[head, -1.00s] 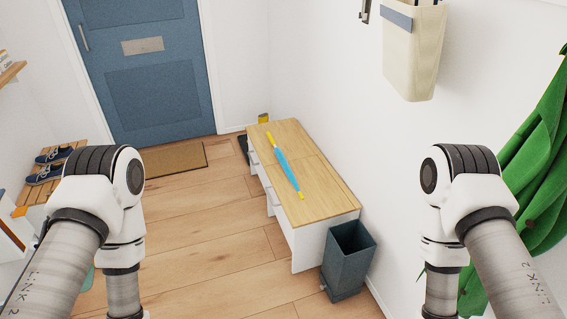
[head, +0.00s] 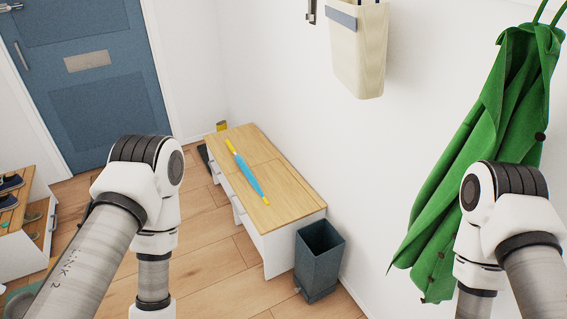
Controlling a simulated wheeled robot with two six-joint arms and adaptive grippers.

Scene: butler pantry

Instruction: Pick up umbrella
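A closed umbrella (head: 246,171), blue with yellow ends, lies on the wooden top of a white bench (head: 289,205) against the wall. It lies lengthwise along the bench top, nothing touching it. My two arms show at the lower left and lower right of the head view, but only their upper links and joints. Both grippers are outside the picture. The umbrella stands well ahead of my arms, between them in the picture.
A dark grey bin (head: 318,262) stands at the bench's near end. A green coat (head: 480,150) and a cream wall bag (head: 358,50) hang on the right wall. A shoe rack (head: 28,225) is at left, a blue door (head: 95,85) behind. Wooden floor left of the bench is clear.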

